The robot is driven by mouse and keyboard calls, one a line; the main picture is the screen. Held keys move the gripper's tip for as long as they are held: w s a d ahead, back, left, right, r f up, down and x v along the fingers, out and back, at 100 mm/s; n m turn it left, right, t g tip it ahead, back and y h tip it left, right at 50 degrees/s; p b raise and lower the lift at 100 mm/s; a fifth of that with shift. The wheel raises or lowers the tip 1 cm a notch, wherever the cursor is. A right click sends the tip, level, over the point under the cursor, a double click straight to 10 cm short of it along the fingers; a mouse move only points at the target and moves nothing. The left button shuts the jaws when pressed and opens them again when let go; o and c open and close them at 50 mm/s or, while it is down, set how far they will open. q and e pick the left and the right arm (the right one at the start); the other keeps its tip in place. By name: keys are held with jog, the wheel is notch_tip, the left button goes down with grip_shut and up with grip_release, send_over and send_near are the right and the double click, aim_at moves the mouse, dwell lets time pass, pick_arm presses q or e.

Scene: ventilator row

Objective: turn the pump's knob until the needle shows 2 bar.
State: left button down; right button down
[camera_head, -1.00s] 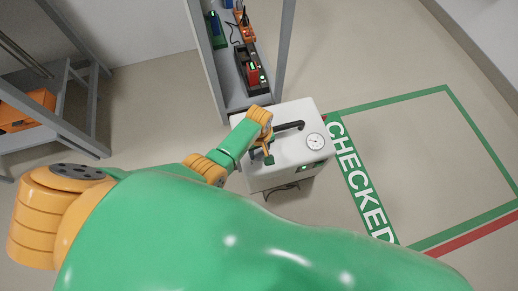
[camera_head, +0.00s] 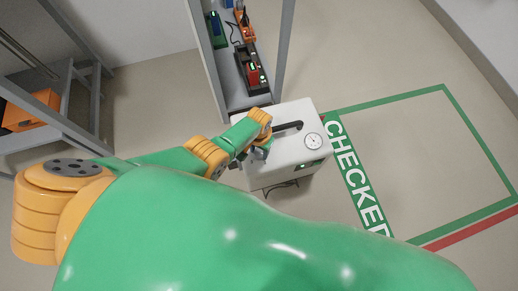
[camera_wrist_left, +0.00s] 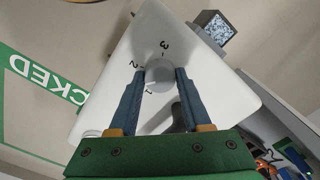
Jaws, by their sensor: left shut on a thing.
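The pump (camera_head: 305,112) is a white box standing on the floor, with a black carry handle (camera_head: 291,126) and a round dial gauge (camera_head: 313,141) on top. The gauge's needle is too small to read. In the left wrist view the pump's white face (camera_wrist_left: 190,55) carries a round grey knob (camera_wrist_left: 160,75), with the figures 1, 2 and 3 around it. My left gripper (camera_wrist_left: 159,77) is shut on the knob, one blue finger on each side. In the head view the gripper (camera_head: 258,155) is at the pump's left side, and the arm hides the knob. My right gripper is not in view.
A grey shelf rack (camera_head: 232,85) with several devices stands right behind the pump. A green-outlined floor area marked CHECKED (camera_head: 355,180) lies to the right and is empty. Another rack (camera_head: 75,100) with an orange box (camera_head: 32,108) stands at the left.

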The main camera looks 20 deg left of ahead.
pick_arm(q)
jog(key=m, duration=0.2)
jog(key=shift+m, duration=2.1)
jog(key=shift+c, duration=1.7)
grip_release()
